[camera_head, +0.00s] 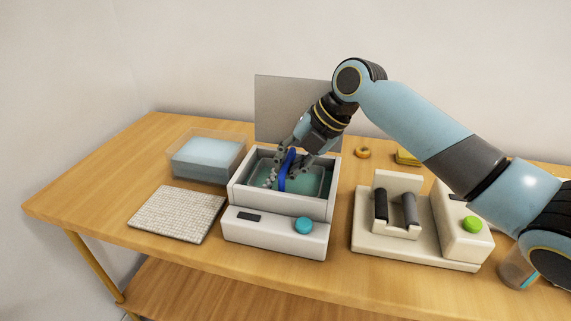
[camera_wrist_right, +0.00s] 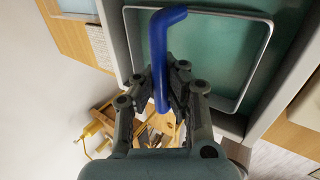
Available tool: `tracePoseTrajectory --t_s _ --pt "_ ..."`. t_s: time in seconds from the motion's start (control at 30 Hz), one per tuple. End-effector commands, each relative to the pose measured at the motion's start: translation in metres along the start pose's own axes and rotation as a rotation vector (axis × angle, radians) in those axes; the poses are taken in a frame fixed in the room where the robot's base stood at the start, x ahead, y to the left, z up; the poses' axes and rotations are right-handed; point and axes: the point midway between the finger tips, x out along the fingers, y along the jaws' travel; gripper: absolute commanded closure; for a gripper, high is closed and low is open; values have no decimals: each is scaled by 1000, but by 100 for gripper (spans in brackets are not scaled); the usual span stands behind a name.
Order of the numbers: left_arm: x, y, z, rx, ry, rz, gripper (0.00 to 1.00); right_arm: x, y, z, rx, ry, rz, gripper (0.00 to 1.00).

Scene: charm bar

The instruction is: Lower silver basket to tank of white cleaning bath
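The white cleaning bath (camera_head: 276,236) stands on the table with its tank open and teal liquid inside. The silver basket (camera_wrist_right: 268,45) shows in the right wrist view as a thin wire rim over the teal tank. Its blue handle (camera_wrist_right: 161,80) rises toward my right gripper (camera_wrist_right: 166,88). In the head view the blue handle (camera_head: 284,178) stands in the tank opening, and the basket's rim sits within the tank walls. My right gripper (camera_head: 287,165) is shut on the handle from above. Whether the basket touches the tank floor is hidden. My left gripper is out of view.
A clear tub of pale blue liquid (camera_head: 206,157) and a woven mat (camera_head: 177,213) lie left of the bath. A cream machine with a green button (camera_head: 463,235) stands right. A grey panel (camera_head: 285,108) rises behind the bath. An orange ring (camera_head: 362,152) lies behind.

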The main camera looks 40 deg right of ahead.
Motion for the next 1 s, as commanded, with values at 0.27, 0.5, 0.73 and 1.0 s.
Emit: tracePoseTrajectory --t_s 0.27,0.5,0.73,1.0 --pt "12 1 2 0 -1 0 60 14 -11 1 5 2 -7 100" --pt "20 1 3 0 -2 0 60 23 -18 1 7 2 -10 100" --pt "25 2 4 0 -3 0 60 29 -22 1 8 2 -12 100" --pt "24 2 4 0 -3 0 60 28 -22 1 9 2 -13 100"
